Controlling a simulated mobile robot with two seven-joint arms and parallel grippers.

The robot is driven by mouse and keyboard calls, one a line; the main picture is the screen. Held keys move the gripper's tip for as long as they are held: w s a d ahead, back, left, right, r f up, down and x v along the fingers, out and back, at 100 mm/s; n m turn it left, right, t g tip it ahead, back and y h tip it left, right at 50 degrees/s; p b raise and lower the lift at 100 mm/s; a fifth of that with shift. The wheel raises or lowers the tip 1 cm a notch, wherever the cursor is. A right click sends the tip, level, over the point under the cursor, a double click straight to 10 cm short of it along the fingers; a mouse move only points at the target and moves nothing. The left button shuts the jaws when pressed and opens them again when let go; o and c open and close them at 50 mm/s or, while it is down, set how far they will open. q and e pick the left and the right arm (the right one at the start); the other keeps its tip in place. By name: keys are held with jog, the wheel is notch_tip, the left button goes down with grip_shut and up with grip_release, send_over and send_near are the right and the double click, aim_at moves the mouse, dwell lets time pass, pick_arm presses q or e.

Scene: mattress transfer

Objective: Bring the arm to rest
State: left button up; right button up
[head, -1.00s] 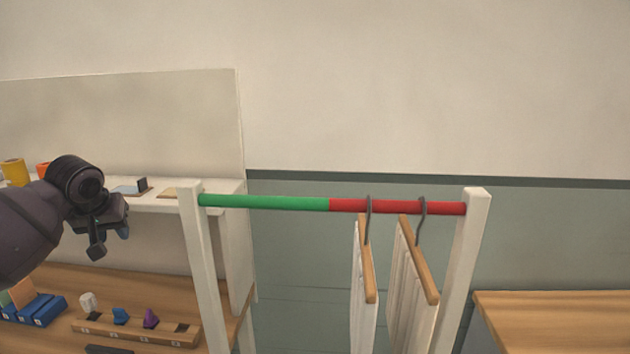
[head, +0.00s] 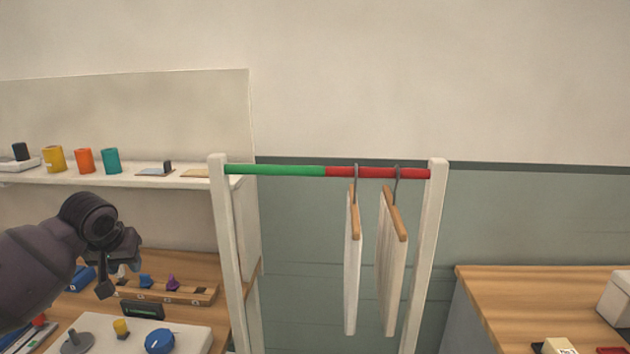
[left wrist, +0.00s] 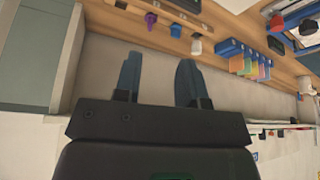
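My left arm comes in from the left in the head view. Its gripper (head: 118,272) hangs in front of the shelf unit, left of the clothes rack, apart from both. In the left wrist view its two blue-grey fingers (left wrist: 158,80) stand apart with nothing between them. My right gripper is in neither view.
A rack with a green and red bar (head: 280,170) holds two wooden hangers with white cloths (head: 391,265) on its red part. A shelf (head: 195,182) with coloured cups stands left. A wooden workbench (head: 200,265) holds several small parts. A wooden counter (head: 520,290) is at right.

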pick_arm(q)
jog(key=s+d+f+m+h, duration=0.1)
jog(key=s+d+f+m, duration=0.1)
jog(key=s+d+f, duration=0.5)
jog(key=s+d+f+m, duration=0.1)
jog(key=s+d+f, duration=0.2)
jog(key=s+f, duration=0.7)
jog(key=s+d+f+g, duration=0.1)
jog(key=s, duration=1)
jog(key=s+d+f, duration=0.1)
jog(key=s+f, duration=0.1)
jog(key=s, duration=0.9)
jog(key=w+f+t+b, duration=0.3)
jog(key=f+b, duration=0.2)
jog(key=f, duration=0.5)
jog(key=w+f+t+b, duration=0.4)
jog(key=f+b, duration=0.1)
jog(key=f, duration=0.5)
jog(key=shift+d+f, duration=0.2)
jog(key=shift+f, duration=0.2)
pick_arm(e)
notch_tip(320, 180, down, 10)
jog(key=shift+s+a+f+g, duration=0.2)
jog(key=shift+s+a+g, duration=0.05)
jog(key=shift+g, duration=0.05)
